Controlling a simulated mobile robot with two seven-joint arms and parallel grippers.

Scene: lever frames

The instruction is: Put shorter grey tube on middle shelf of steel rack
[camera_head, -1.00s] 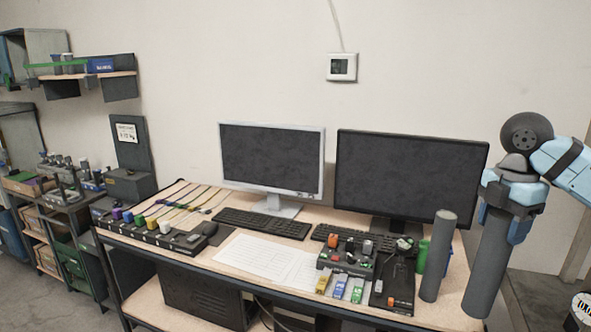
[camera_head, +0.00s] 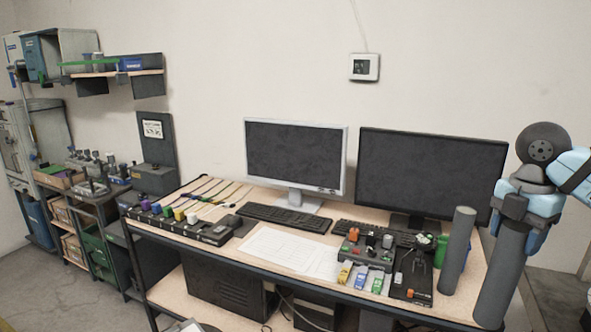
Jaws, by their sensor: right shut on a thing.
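My right gripper (camera_head: 528,206) is shut on the upper part of a grey tube (camera_head: 502,280), which hangs almost upright, tilted a little, in front of the desk's right end. Its lower end is near the bottom of the picture. Another grey tube (camera_head: 457,250) stands upright on the desk's right end, left of the held one. The held tube is nearer to the camera, so I cannot surely compare their lengths. Shelving with boxes (camera_head: 62,182) stands at the far left; I cannot tell whether it includes the steel rack. My left gripper is not in view.
The desk (camera_head: 190,290) carries two monitors (camera_head: 295,157), keyboards, papers and a small control box (camera_head: 370,245). A green cylinder (camera_head: 441,252) is behind the standing tube. A wall shelf (camera_head: 120,73) is at upper left. Floor (camera_head: 60,280) shows free at lower left.

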